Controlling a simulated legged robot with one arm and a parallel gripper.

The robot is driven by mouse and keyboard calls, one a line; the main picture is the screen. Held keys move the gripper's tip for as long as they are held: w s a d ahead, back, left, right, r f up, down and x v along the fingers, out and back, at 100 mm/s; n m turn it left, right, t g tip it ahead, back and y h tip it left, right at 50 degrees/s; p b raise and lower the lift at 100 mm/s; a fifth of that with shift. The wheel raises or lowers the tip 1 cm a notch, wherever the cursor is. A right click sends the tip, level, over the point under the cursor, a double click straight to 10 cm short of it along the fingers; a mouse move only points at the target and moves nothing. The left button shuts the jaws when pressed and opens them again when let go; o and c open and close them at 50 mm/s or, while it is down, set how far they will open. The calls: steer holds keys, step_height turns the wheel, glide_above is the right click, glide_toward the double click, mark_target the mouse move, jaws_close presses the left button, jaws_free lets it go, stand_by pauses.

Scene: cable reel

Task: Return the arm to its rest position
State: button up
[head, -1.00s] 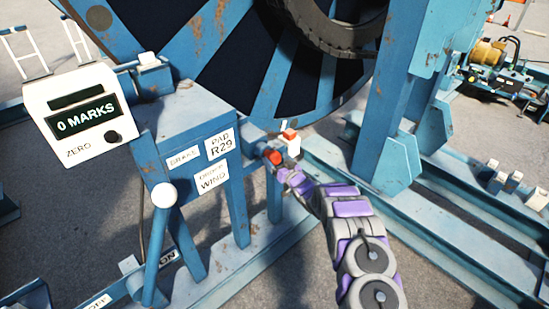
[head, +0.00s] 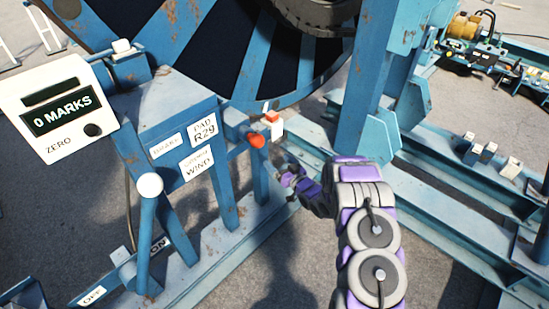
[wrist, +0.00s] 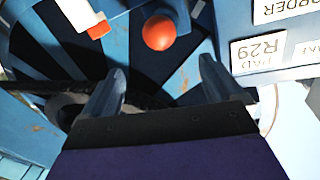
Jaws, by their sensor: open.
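My arm (head: 362,215) reaches up from the lower right in the head view, purple and grey. My gripper (head: 284,174) is at its far end, beside the blue stand and below the red knob (head: 256,141). In the wrist view my gripper (wrist: 158,88) has its two fingers spread apart with nothing between them. The red knob (wrist: 159,32) shows beyond the fingertips, apart from them. The wrist picture looks upside down, with the R29 label (wrist: 258,50) inverted at the upper right.
The large blue reel (head: 250,60) stands behind. A white counter box (head: 58,108) reads 0 MARKS. A lever with a white ball (head: 150,185) stands at left. Blue frame rails (head: 450,205) run at right. A small red and white part (head: 273,122) sits near the knob.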

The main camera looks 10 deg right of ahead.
steer(key=shift+s, duration=0.25)
stand_by(0.3)
steer(key=d+r+g+h, duration=0.4)
steer(key=d+r+h, duration=0.2)
steer(key=r, duration=0.3)
steer(key=s+d+r+m+g+h, duration=0.2)
steer(key=s+d+r+g+h, duration=0.15)
steer(key=s+r, duration=0.55)
steer(key=s+a+r+g, duration=0.2)
steer(key=s+a+g, duration=0.1)
steer(key=s, duration=1.2)
steer(key=s+a+r+g+y, duration=0.1)
steer(key=s+a+r+g, duration=0.2)
steer(key=s, duration=1.3)
steer(key=s+a+r+g+y, duration=0.1)
steer(key=s+a+g, duration=0.3)
steer(key=s, duration=1.2)
steer(key=shift+a+r+m+g, duration=0.4)
steer(key=shift+a+r, duration=0.5)
steer(key=shift+a, duration=0.2)
